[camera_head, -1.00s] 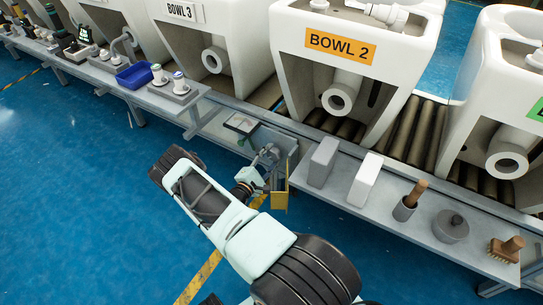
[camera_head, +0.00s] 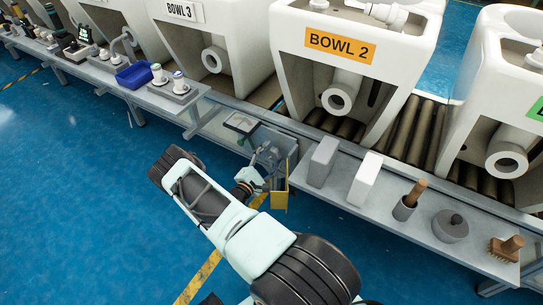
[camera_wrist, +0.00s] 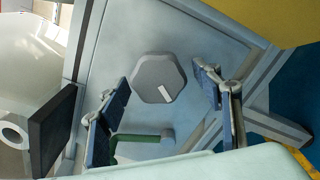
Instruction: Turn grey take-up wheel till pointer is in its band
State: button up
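The grey take-up wheel (camera_wrist: 158,78), a rounded, lobed knob with a white mark on its face, shows in the wrist view on a pale grey panel. My gripper (camera_wrist: 163,76) is open, one dark-padded finger on each side of the wheel with visible gaps. I cannot tell how deep the fingers reach beside it. In the head view my gripper (camera_head: 270,160) is at the grey open-fronted box (camera_head: 290,140) under the conveyor edge; the wheel is hidden there.
A yellow panel (camera_head: 280,190) stands beside my gripper. A dark plate (camera_wrist: 60,130) is left in the wrist view, and a green bar (camera_wrist: 140,138) lies below the wheel. Blocks and brushes stand on the shelf (camera_head: 475,245). The blue floor (camera_head: 80,190) is clear.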

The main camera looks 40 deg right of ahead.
jog(key=v, duration=1.2)
dwell(0.3)
